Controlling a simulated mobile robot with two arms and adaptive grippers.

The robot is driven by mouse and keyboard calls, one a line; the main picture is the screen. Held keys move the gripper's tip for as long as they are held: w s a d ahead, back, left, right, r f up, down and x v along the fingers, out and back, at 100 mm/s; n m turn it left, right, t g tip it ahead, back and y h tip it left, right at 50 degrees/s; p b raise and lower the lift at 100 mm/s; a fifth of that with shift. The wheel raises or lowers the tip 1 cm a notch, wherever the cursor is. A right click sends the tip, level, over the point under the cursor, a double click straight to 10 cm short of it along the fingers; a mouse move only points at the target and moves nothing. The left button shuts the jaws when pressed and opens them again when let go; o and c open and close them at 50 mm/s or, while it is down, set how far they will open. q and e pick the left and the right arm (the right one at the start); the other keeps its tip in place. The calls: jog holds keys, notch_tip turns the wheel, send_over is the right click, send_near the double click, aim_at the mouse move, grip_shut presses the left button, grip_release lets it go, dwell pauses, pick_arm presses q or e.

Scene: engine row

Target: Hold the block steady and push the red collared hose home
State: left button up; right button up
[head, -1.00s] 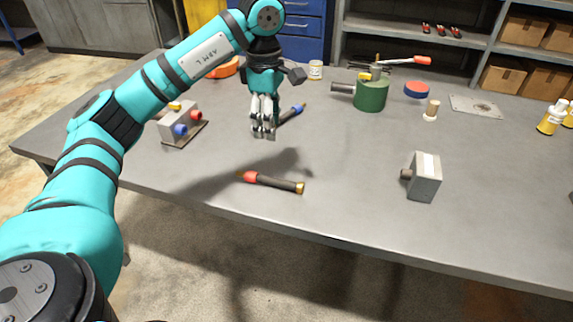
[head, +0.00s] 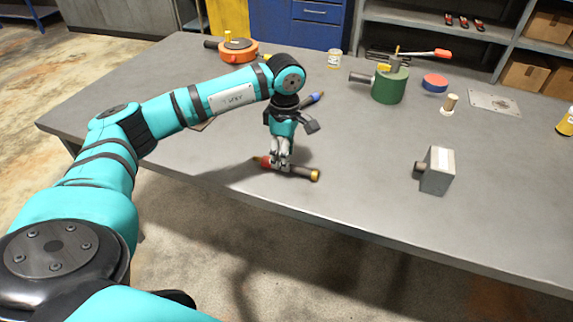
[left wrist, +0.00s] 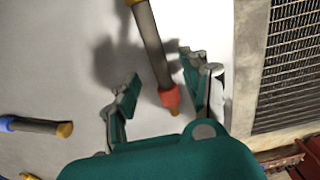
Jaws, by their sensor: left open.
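The red collared hose (head: 303,171) lies on the table near the front edge, with its brass end to the right and its red collar to the left. My left gripper (head: 280,165) is over the collar end, pointing down. In the left wrist view the open fingers (left wrist: 160,85) stand on either side of the hose (left wrist: 150,40), near its red collar. I cannot tell whether they touch it. The block with the coloured ports is hidden behind my left arm; only an edge of its base plate (head: 203,125) shows. My right gripper is not in view.
A blue collared hose (head: 314,99) lies just behind my left gripper. A grey block with a dark peg (head: 438,171) stands to the right. A green cylinder (head: 388,86), an orange round part (head: 238,51) and a blue-and-red disc (head: 435,82) are farther back. The table's front right is clear.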

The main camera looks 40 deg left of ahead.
pick_arm(q)
jog(key=shift+d+f, duration=0.2)
jog(key=shift+f, duration=1.5)
grip_shut()
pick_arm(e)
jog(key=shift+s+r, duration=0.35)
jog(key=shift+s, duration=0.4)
